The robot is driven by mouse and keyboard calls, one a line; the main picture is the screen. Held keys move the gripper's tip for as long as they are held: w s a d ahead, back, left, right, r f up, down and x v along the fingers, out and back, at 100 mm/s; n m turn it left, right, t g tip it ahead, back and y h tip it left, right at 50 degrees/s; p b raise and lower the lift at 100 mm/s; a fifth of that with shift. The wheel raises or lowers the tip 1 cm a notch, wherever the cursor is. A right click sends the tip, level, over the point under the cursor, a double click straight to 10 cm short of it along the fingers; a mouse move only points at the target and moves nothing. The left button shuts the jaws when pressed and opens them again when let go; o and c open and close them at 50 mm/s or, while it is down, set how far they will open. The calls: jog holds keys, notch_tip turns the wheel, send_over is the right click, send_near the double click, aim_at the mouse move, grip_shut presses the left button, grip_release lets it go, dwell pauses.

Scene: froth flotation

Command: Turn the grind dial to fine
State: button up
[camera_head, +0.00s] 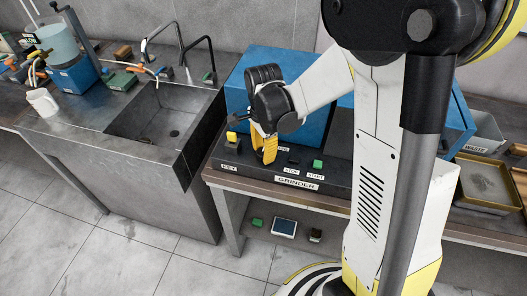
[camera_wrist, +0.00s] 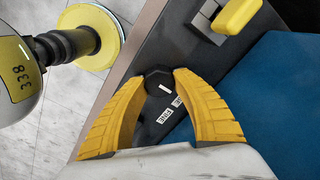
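The grind dial (camera_wrist: 159,84) is a small dark faceted knob with a white mark, in the middle of the wrist view. A label reading FINE (camera_wrist: 164,115) and a second label (camera_wrist: 178,101), too small to read, lie just below it. My gripper (camera_wrist: 160,77) has its two yellow fingertips on opposite sides of the dial, with no clear gap to it. In the head view my gripper (camera_head: 265,155) points down at the left part of the black GRINDER panel (camera_head: 340,177), and it hides the dial there.
A yellow-topped switch (camera_head: 231,137) stands left of my gripper, also in the wrist view (camera_wrist: 237,16). A green START button (camera_head: 318,164) is to the right. Blue housings (camera_head: 290,65) rise behind. A sink (camera_head: 160,120) is left; brass trays (camera_head: 485,183) are right.

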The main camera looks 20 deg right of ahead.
jog(key=shift+n, duration=0.4)
jog(key=n, duration=0.3)
jog(key=shift+f+n+b, duration=0.1)
jog(key=shift+n+b, duration=0.2)
jog(key=shift+b, duration=0.1)
jog(key=n, duration=0.4)
jog(key=shift+a+n+b, duration=0.1)
jog(key=shift+n+b, duration=0.2)
jog(key=n, duration=0.4)
jog(key=shift+n, duration=0.3)
jog(key=shift+a+n+b, duration=0.1)
jog(key=shift+n+b, duration=0.3)
jog(key=shift+n, duration=1.7)
jog(key=o, duration=1.2)
jog(key=shift+w, duration=0.1)
jog(key=shift+c, duration=0.2)
